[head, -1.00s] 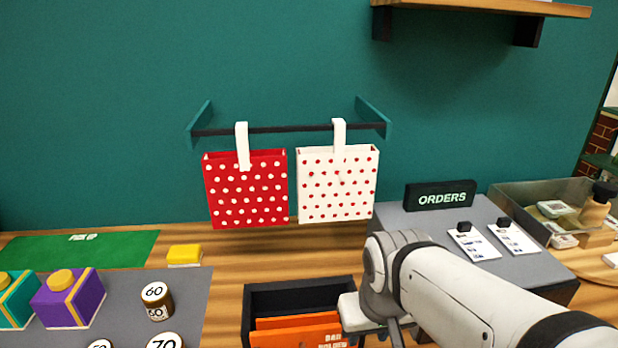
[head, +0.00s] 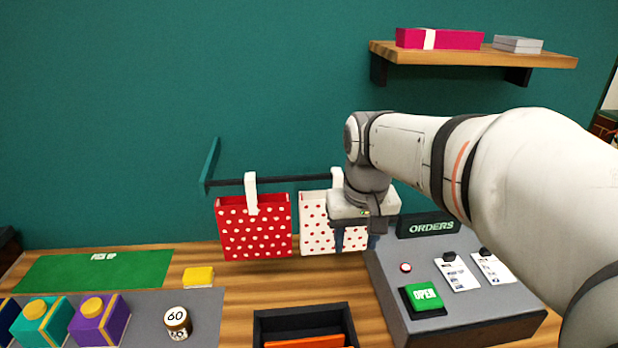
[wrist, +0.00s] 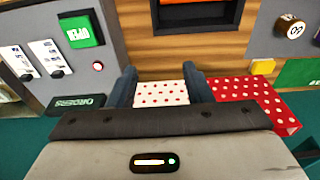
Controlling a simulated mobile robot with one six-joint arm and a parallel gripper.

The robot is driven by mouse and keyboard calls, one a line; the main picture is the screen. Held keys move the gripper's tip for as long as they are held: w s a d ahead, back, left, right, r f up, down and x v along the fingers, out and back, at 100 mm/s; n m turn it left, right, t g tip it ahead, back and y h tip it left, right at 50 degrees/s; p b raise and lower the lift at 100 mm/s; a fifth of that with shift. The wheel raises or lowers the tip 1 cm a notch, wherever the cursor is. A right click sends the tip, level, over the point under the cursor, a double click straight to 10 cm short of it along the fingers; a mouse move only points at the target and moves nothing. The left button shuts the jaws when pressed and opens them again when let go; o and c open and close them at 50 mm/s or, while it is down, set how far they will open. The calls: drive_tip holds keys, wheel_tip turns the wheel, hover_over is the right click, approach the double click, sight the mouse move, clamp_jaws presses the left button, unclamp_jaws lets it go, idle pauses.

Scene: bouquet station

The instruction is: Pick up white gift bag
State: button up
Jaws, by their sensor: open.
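The white gift bag with red dots (head: 316,228) hangs by a white strap from a dark rail on the green wall, to the right of the red bag. My gripper (head: 350,238) is in front of its right part and hides that part in the head view. In the wrist view the white bag (wrist: 161,94) shows between my two spread fingers (wrist: 163,88). My gripper is open with nothing held. I cannot tell whether the fingers touch the bag.
A red bag with white dots (head: 254,228) hangs close on the left. A grey order stand (head: 450,312) with a green button is at the right. A black box (head: 262,328) stands below on the wooden counter. A wall shelf (head: 470,55) holds boxes.

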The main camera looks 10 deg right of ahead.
wheel_tip(320, 180, up, 9)
drive_tip(key=g, duration=0.1)
hover_over(339, 174)
drive_tip(key=shift+s+a+f, duration=0.1)
drive_tip(key=shift+a, duration=0.05)
wheel_tip(339, 174, down, 7)
drive_tip(key=shift+f+p, duration=0.2)
drive_tip(key=shift+p, duration=0.75)
drive_tip(key=shift+c, duration=0.5)
clamp_jaws()
